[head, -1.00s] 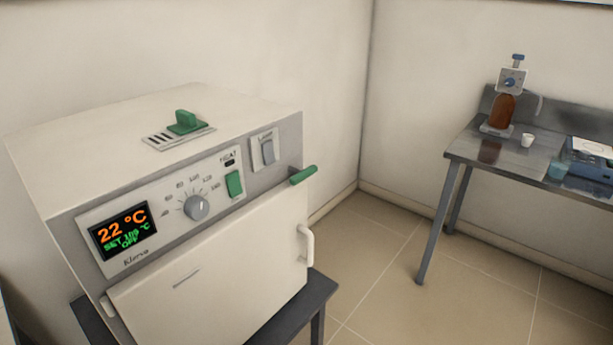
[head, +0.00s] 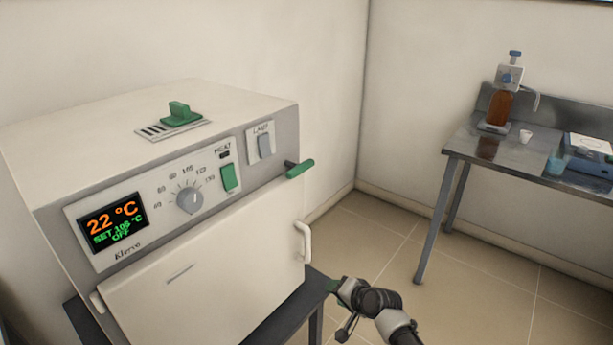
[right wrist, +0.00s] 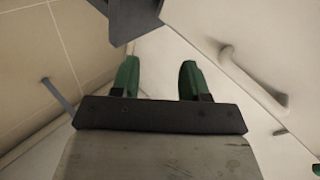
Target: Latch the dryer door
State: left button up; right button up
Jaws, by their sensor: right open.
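The dryer is a cream box (head: 190,110) with a grey front panel. Its door (head: 200,270) lies against the front; whether a thin gap remains I cannot tell. A white bow handle (head: 304,242) is on the door's right side; it also shows in the right wrist view (right wrist: 250,78). A green-gripped latch lever (head: 300,168) sticks out above the door's upper right corner, roughly level. My right gripper (head: 334,288) is below and right of the handle, beside the stand, apart from the door. In the wrist view its green fingers (right wrist: 158,75) are spread and empty. My left gripper is out of view.
The dark stand (head: 316,315) under the dryer is close to my right gripper. A green vent slider (head: 180,114) is on top. A grey side table (head: 465,150) with a brown dispenser bottle (head: 500,108) stands at the right. Tiled floor between is clear.

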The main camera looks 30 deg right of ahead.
jog(key=w+d+r+m+t+y, duration=0.1)
jog(key=w+r+t, duration=0.1)
jog(key=r, duration=0.7)
jog(key=w+d+r+m+t+y, duration=0.1)
jog(key=w+r+t, duration=0.1)
jog(key=r, duration=0.7)
jog(key=t+y+b, duration=0.1)
jog(key=t+y, duration=0.1)
jog(key=y, duration=0.1)
send_near(304, 170)
jog(key=p+x, duration=0.1)
jog(key=x, duration=0.8)
jog(key=shift+w, duration=0.15)
jog(key=shift+n, duration=0.3)
grip_shut()
